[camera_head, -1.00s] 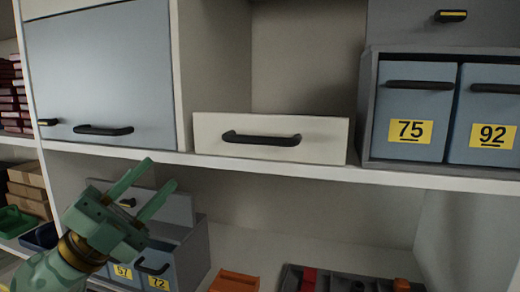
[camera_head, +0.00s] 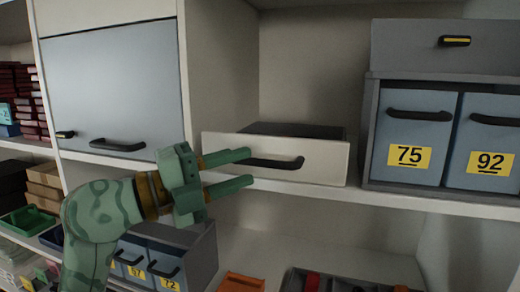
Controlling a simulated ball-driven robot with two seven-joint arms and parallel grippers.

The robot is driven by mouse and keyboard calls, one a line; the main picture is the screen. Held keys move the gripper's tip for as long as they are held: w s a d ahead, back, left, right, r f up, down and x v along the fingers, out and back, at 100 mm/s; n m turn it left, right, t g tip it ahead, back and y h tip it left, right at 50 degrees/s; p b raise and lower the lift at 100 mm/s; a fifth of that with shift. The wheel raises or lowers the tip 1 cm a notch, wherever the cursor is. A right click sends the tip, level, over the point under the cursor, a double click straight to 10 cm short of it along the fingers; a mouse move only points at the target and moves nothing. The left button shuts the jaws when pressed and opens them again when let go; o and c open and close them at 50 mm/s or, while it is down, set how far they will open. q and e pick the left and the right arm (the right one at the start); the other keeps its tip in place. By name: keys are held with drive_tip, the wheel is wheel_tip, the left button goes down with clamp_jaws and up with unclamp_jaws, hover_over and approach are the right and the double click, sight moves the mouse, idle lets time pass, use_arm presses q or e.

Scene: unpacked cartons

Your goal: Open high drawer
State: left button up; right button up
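The high drawer (camera_head: 325,163) is a low white drawer with a black bar handle (camera_head: 290,164), standing on the white shelf in the middle of the view. A strip of its dark inside shows above its front edge. My green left gripper (camera_head: 250,168) is in front of the drawer's left part. Its two fingers are spread apart and point right, one above and one below the handle's left end, which they partly hide. I cannot tell whether they touch the handle. My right gripper is not in view.
A pale blue door (camera_head: 110,85) with a black handle is left of the drawer. Blue bins marked 75 (camera_head: 408,160) and 92 (camera_head: 490,165) stand close on its right, under a grey drawer (camera_head: 420,50). Numbered bins, an orange tray (camera_head: 240,282) and a dark tray lie below.

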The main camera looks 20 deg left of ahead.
sight(254, 165)
use_arm(q)
drive_tip(key=x, duration=0.4)
drive_tip(key=shift+w+d+p, duration=0.15)
drive_tip(key=shift+d+p, duration=0.05)
drive_tip(key=shift+p, duration=0.2)
clamp_jaws()
